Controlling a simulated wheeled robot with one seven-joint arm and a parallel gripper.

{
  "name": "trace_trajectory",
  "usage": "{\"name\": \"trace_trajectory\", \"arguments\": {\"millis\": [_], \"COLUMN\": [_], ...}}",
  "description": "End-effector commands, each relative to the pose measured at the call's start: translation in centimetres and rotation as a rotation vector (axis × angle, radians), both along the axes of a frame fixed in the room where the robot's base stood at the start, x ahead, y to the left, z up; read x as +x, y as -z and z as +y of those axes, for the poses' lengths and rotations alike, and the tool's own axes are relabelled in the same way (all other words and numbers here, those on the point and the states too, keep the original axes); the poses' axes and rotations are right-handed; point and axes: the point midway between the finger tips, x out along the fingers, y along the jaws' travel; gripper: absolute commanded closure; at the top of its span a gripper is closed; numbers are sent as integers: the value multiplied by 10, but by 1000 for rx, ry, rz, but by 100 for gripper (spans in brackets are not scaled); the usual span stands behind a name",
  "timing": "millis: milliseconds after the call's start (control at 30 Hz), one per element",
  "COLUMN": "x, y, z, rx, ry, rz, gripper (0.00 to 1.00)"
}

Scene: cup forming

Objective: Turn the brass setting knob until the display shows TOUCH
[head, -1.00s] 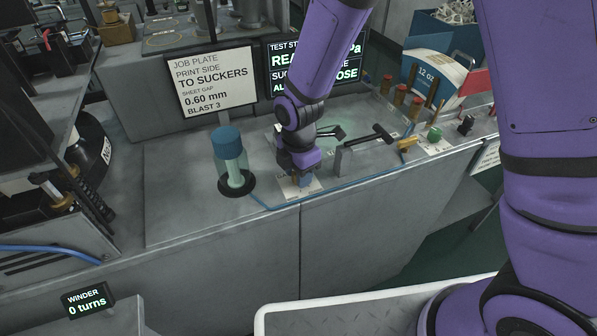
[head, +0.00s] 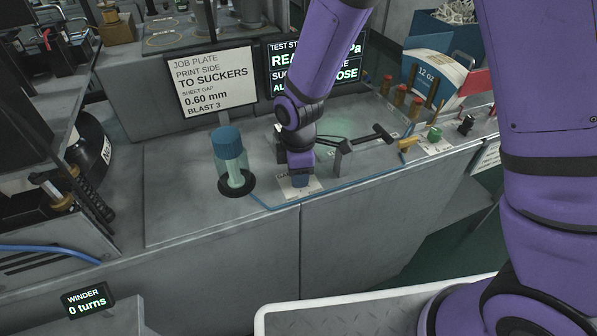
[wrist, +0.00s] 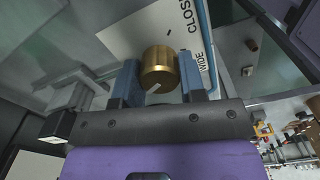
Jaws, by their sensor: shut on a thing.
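The brass setting knob (wrist: 160,66) shows in the wrist view as a short gold cylinder with a pale mark on its face. My gripper (wrist: 160,82) has its two blue fingers on either side of the knob and is shut on it. In the head view my gripper (head: 300,182) points down at a white label plate (head: 304,190) near the bench front, and hides the knob. The plate reads CLOSE and WIDE in the wrist view. The dark display (head: 342,72) behind is partly covered by my arm; only pieces such as "REA", "Pa" and "OSE" can be read.
A blue-capped clear jar (head: 230,165) stands left of my gripper. A small grey post (head: 341,160) and a black-handled lever (head: 370,137) are close on the right. A job plate sign (head: 212,82) stands behind. Blue tubing runs along the bench front edge.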

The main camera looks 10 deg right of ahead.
Motion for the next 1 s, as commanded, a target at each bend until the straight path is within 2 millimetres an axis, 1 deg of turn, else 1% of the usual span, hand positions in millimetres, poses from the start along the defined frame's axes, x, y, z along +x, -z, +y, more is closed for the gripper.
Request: {"name": "trace_trajectory", "arguments": {"millis": [200,400,933,967,1000], "x": [1,1,1,1,1], "y": [-1,-1,-1,-1,-1], "z": [0,0,0,0,0], "rx": [1,1,1,1,1], "ry": [124,191,217,217,217], "rz": [-2,-2,-3,-3,-3], "gripper": [86,86,86,58,49]}}
